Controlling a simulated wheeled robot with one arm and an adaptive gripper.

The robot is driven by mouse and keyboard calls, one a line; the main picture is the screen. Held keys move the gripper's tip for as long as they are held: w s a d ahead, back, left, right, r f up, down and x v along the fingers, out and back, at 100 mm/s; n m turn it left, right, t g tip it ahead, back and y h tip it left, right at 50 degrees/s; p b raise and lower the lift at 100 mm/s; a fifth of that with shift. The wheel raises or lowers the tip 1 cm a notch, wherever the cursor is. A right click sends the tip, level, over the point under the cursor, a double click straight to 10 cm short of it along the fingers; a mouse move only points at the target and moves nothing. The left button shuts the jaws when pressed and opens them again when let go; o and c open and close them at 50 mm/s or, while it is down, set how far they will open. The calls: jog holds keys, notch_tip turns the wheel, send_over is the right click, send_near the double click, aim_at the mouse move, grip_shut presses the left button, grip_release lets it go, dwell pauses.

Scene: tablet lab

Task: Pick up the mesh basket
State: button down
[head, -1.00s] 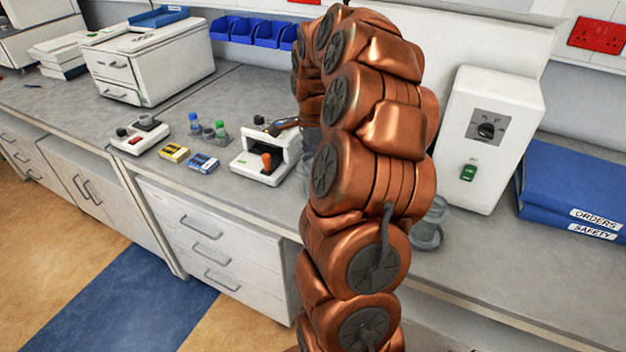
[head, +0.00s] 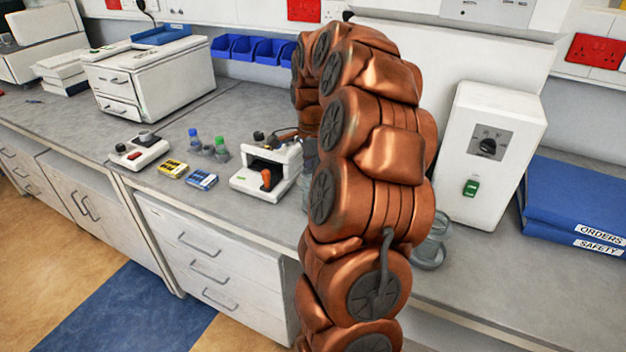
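I cannot make out a mesh basket for certain in the head view. A grey, translucent round object (head: 431,243) stands on the bench just right of my arm, partly hidden by it; I cannot tell what it is. My copper arm rises through the middle of the view and bends away over the bench.
Left of the white device are yellow (head: 172,169) and blue (head: 201,180) small boxes, capped bottles (head: 221,150) and a small white instrument (head: 138,151). A tall white unit (head: 490,155) and blue binders (head: 575,205) stand at the right. The front right bench is clear.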

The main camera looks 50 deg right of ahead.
jog(key=s+a+r+b, duration=0.3)
jog(key=s+a+b, duration=0.2)
jog(key=s+a, duration=0.4)
jog(key=s, duration=0.3)
jog(key=shift+s+a+r, duration=0.2)
jog(key=shift+s, duration=0.15)
